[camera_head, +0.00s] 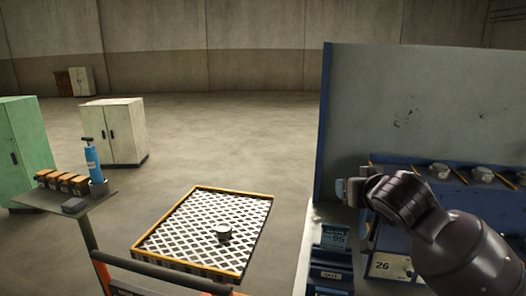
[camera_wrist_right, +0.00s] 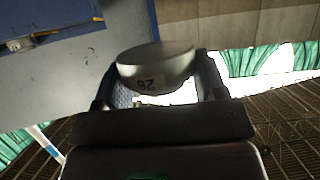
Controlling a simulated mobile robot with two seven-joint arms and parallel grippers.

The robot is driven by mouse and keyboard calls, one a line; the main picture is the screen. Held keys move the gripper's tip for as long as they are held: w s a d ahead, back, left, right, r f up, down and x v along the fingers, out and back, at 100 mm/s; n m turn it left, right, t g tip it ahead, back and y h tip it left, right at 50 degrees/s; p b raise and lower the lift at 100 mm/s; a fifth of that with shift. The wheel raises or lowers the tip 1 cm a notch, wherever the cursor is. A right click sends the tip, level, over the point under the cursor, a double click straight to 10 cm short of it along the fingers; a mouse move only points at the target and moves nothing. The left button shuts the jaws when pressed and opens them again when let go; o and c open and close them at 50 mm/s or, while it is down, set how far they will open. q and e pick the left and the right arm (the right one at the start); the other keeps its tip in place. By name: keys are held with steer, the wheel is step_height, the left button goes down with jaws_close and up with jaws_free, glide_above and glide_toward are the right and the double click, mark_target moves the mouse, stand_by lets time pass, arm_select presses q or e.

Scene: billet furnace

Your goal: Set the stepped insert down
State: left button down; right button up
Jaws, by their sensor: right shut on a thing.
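The stepped insert (camera_wrist_right: 155,66) is a round, smooth grey metal piece marked 26, reading upside down in the right wrist view. My right gripper (camera_wrist_right: 158,88) is shut on it, with one finger on each side. In the head view my right gripper (camera_head: 352,191) is held up in front of the blue-edged grey panel, left of the shelf; the insert is hard to make out there. A blue cabinet front (camera_head: 391,266) below the arm carries a label 26. My left gripper is not in view.
Several similar pieces sit on the blue shelf (camera_head: 440,164). A cart shelf (camera_head: 90,205) at left holds a blue bottle (camera_head: 92,158) and orange boxes. Open floor lies behind the tray.

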steer(key=s+f, duration=0.6)
steer(key=f, duration=0.3)
steer(key=s+f, duration=0.6)
steer(key=f, duration=0.4)
steer(key=shift+s+d+m+h, duration=0.15)
steer(key=shift+d+m+h, duration=0.15)
steer(key=shift+h, duration=0.1)
